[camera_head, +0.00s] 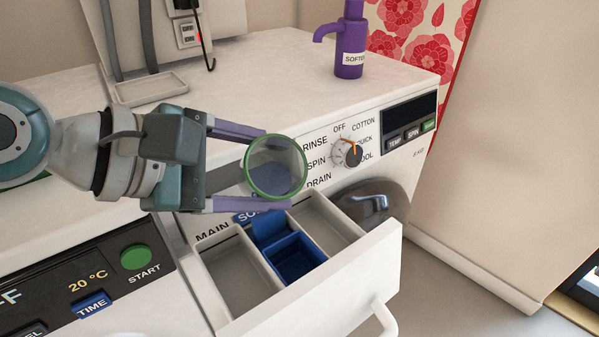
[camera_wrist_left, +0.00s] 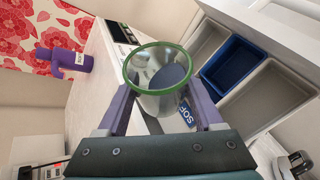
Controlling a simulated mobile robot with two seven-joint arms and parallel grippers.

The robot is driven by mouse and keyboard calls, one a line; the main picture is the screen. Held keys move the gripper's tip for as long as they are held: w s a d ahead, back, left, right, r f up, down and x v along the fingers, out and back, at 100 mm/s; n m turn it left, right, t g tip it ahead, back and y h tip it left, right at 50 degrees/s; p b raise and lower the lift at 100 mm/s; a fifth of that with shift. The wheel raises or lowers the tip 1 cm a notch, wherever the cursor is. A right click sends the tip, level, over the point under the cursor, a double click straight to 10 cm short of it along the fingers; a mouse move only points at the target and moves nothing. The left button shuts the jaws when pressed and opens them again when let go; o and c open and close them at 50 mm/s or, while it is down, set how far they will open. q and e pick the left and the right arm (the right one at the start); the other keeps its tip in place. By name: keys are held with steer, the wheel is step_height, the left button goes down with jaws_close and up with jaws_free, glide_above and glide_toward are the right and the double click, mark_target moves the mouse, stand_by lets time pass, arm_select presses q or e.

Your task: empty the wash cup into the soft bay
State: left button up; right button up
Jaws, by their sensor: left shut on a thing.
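The wash cup (camera_head: 275,166) is clear with a green rim. My left gripper (camera_head: 278,169) is shut on its sides and holds it in the air above the back of the open drawer. The rim faces the head camera as a nearly full circle; I cannot tell how far the cup tilts. A blue-grey patch inside looks like liquid. The wrist view also shows the cup (camera_wrist_left: 158,82). The soft bay (camera_head: 297,258) is the blue middle compartment, below and slightly right of the cup. Its label is partly hidden by the gripper. My right gripper is out of view.
The white drawer (camera_head: 335,285) has grey bays (camera_head: 240,275) either side of the blue one. A dial (camera_head: 347,152) is on the panel behind. A purple softener bottle (camera_head: 350,48) stands on the machine top. A round chrome part (camera_head: 372,203) sits right of the drawer.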

arm_select(q)
steer(key=shift+f+m+t+b, duration=0.45)
steer(key=shift+m+t+b, duration=0.05)
steer(key=shift+b, duration=0.35)
stand_by(0.3)
steer(key=shift+s+r+m+t+y+b, duration=0.1)
steer(key=shift+r+m+t+y+b, duration=0.25)
steer(key=shift+m+t+y+b, duration=0.15)
stand_by(0.6)
steer(key=shift+s+d+r+m+t+b, duration=0.15)
steer(key=shift+r+m+t+b, duration=0.25)
steer(key=shift+b, duration=0.6)
stand_by(0.8)
steer(key=shift+s+d+f+m+t+y+b, duration=0.25)
steer(key=shift+s+f+m+t+y+b, duration=0.25)
steer(key=shift+b, duration=1.4)
steer(key=shift+d+r+m+t+p, duration=0.1)
steer(key=shift+r+m+t+p, duration=0.2)
steer(key=shift+m+t, duration=0.25)
stand_by(0.8)
